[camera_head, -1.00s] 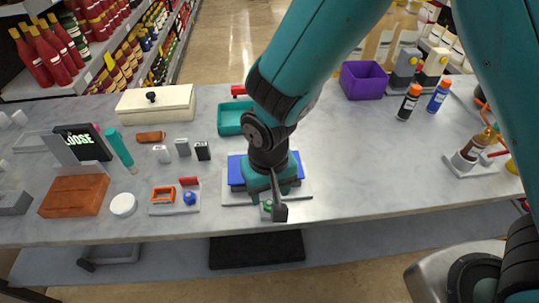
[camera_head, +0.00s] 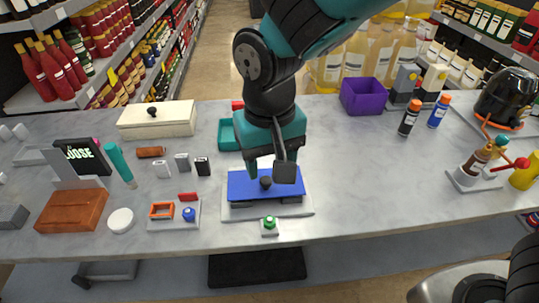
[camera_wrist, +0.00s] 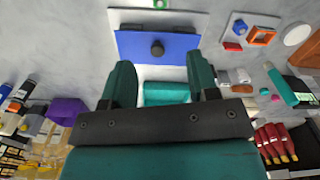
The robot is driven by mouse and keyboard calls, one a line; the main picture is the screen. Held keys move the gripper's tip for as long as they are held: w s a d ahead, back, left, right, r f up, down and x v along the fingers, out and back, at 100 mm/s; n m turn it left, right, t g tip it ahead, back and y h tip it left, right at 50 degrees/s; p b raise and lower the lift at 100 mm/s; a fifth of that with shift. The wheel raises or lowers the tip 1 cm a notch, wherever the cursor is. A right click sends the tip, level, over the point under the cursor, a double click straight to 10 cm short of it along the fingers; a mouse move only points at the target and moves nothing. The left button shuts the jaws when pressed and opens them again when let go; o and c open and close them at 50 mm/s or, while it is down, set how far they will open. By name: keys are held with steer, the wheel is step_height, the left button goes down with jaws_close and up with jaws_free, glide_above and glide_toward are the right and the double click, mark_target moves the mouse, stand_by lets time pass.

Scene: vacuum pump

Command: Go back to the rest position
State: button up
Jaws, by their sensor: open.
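My gripper (camera_head: 268,174) is open and empty. In the head view it hangs above the back part of a blue block with a black knob (camera_head: 240,187), which sits on a white base plate (camera_head: 300,206). A small green button on a white block (camera_head: 269,228) is at the plate's front edge. In the wrist view my gripper (camera_wrist: 160,68) has its two teal fingers spread wide with nothing between them. The blue block (camera_wrist: 135,45) and its knob lie beyond the fingertips, apart from them.
A teal tray (camera_head: 229,135) stands behind my gripper, partly hidden. A cream lidded box (camera_head: 157,120) and purple bin (camera_head: 362,97) stand at the back. Small parts and a brown box (camera_head: 72,211) lie left. Bottles (camera_head: 409,118) stand right. The counter right of the plate is clear.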

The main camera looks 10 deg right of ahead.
steer(key=s+d+r+n+y, duration=0.4)
steer(key=s+d+r, duration=0.4)
steer(key=s+d, duration=0.2)
steer(key=shift+s+n, duration=0.3)
steer(key=shift+s, duration=0.2)
stand_by(0.3)
